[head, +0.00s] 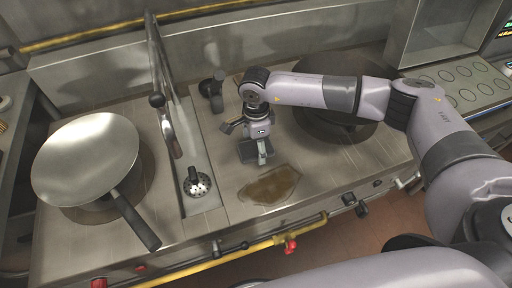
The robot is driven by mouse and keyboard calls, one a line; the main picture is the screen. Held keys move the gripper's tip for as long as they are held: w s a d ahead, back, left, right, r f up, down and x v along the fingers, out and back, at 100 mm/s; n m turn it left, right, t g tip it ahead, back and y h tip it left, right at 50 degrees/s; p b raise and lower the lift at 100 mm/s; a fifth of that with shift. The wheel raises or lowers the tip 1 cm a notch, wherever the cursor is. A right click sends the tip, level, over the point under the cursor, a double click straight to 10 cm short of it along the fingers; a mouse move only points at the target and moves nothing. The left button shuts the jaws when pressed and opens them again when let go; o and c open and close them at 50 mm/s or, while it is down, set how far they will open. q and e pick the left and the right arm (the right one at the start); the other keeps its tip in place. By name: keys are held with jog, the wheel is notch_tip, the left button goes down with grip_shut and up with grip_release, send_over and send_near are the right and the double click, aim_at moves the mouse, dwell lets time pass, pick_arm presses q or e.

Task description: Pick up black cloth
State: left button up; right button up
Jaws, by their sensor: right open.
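A small dark grey to black flat piece, which looks like the black cloth (246,153), lies on the steel counter left of centre. My right gripper (262,152) points down right over it, and its fingers hide part of it. The gripper is open; I cannot tell whether its fingertips touch the cloth. My left gripper is not in view.
A brown greasy puddle (270,186) lies just in front of the cloth. A wok (88,155) with a long handle (136,222) sits at the left. A tap (160,100) stands over a narrow drain channel (198,205). A dark pan (335,128) is behind my right arm.

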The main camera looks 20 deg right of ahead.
aim_at(256, 147)
jog(key=c, duration=1.2)
jog(key=shift+r, duration=0.2)
jog(key=shift+c, duration=0.2)
notch_tip(256, 147, up, 20)
jog(key=b, duration=0.3)
jog(key=shift+f, duration=0.15)
jog(key=o, duration=0.6)
jog(key=c, duration=0.5)
